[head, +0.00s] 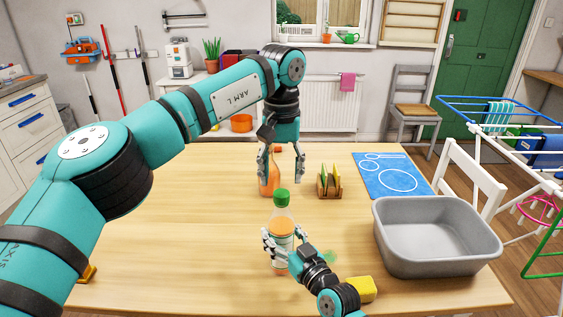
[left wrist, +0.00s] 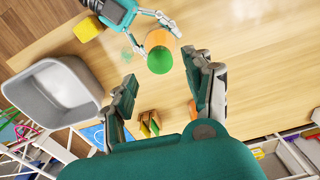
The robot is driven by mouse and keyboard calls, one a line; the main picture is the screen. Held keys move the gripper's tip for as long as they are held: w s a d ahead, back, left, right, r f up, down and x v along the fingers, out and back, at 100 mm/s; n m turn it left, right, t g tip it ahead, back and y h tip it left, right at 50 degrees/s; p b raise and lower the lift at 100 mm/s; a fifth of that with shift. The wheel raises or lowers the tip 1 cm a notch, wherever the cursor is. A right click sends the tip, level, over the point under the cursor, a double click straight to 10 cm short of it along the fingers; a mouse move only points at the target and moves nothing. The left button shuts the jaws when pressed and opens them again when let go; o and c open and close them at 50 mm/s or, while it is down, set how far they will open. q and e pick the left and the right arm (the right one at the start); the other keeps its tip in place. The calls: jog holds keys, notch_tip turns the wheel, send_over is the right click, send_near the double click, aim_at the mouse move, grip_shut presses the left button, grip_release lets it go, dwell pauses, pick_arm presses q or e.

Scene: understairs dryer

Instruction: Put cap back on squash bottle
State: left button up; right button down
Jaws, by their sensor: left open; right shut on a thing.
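The squash bottle (head: 281,215), clear with orange contents and a pale label, stands upright near the table's middle. A green cap (head: 282,197) sits on its top; I cannot tell how tight it is. In the left wrist view the cap (left wrist: 159,60) shows from above, beyond the fingertips. My right gripper (head: 280,243) is shut around the bottle's lower body; it also shows in the left wrist view (left wrist: 154,32). My left gripper (head: 281,178) points down, open and empty, above and a little behind the cap, apart from it. It also shows in the left wrist view (left wrist: 159,70).
An orange bottle (head: 267,186) stands behind my left gripper, partly hidden. A holder (head: 329,188) with sponges, a blue mat (head: 392,175), a grey basin (head: 438,257) and a yellow sponge (head: 361,289) are to the right. The table's left part (head: 170,240) is clear.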

pick_arm(q)
jog(key=n, duration=0.7)
jog(key=shift+r+n, duration=0.25)
jog(key=shift+n, duration=0.15)
jog(key=n, duration=0.4)
jog(key=shift+r+n, duration=0.15)
jog(key=shift+n, duration=0.15)
jog(key=n, duration=0.7)
jog(key=shift+r, duration=0.2)
jog(key=n, duration=0.7)
jog(key=shift+r+n, duration=0.25)
jog(key=shift+n, duration=0.15)
jog(key=n, duration=0.5)
jog(key=shift+r, duration=0.1)
jog(key=n, duration=0.5)
jog(key=shift+r, duration=0.15)
jog(key=n, duration=0.4)
jog(key=shift+r, duration=0.1)
jog(key=n, duration=0.4)
jog(key=shift+r+n, duration=0.1)
jog(key=shift+n, duration=0.2)
